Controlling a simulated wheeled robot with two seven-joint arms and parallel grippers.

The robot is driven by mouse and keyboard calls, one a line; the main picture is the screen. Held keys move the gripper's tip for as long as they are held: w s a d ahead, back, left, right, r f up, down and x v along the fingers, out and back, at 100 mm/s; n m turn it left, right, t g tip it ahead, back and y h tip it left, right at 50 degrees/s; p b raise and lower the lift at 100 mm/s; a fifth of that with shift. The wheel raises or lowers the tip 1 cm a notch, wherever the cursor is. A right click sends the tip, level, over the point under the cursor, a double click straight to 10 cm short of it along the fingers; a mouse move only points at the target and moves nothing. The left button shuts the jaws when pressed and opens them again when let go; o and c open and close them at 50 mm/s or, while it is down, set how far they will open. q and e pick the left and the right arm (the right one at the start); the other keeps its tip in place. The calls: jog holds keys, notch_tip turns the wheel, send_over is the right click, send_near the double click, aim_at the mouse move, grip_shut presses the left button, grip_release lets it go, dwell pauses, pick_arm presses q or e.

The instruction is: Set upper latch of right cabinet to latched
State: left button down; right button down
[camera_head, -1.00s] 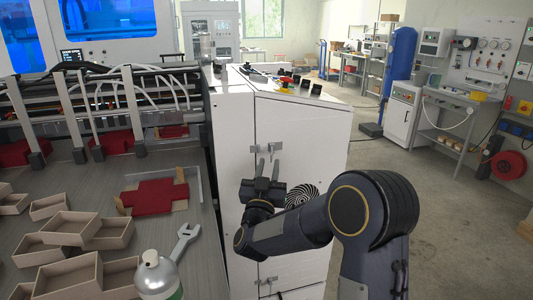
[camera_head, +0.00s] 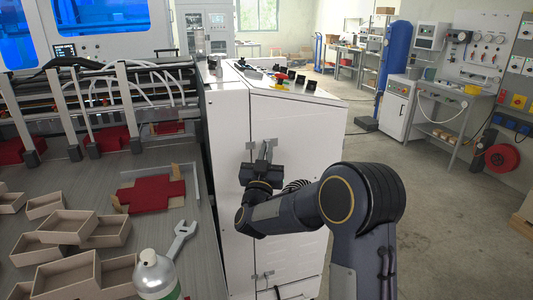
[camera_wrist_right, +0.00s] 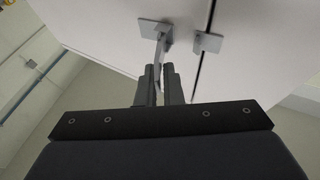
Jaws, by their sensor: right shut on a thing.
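The right cabinet (camera_head: 228,135) is white, and its upper latch (camera_head: 252,146) sits high on its front beside the door seam. In the right wrist view the upper latch (camera_wrist_right: 155,30) is a square grey plate with a thin lever, and a small catch plate (camera_wrist_right: 208,43) sits across the dark seam. The lever points away from the catch plate, down between my fingers. My right gripper (camera_head: 263,153) is shut on this lever; its fingertips (camera_wrist_right: 160,74) hide the lever's end. My left gripper is not in view.
A lower latch (camera_head: 262,275) sits on the same cabinet, below my right arm. A worktable (camera_head: 200,225) at the left holds cardboard trays (camera_head: 70,226), a red sheet (camera_head: 152,194), a wrench (camera_head: 181,238) and a bottle (camera_head: 157,275). The floor (camera_head: 440,240) at the right is open.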

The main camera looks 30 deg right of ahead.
jog(key=shift+d, duration=0.1)
jog(key=shift+s+d+b, duration=0.1)
jog(key=shift+b, duration=0.25)
jog(key=shift+s+d+n+t+y+b, duration=0.1)
jog(key=shift+n+t+y+b, duration=0.2)
jog(key=shift+y+b, duration=0.2)
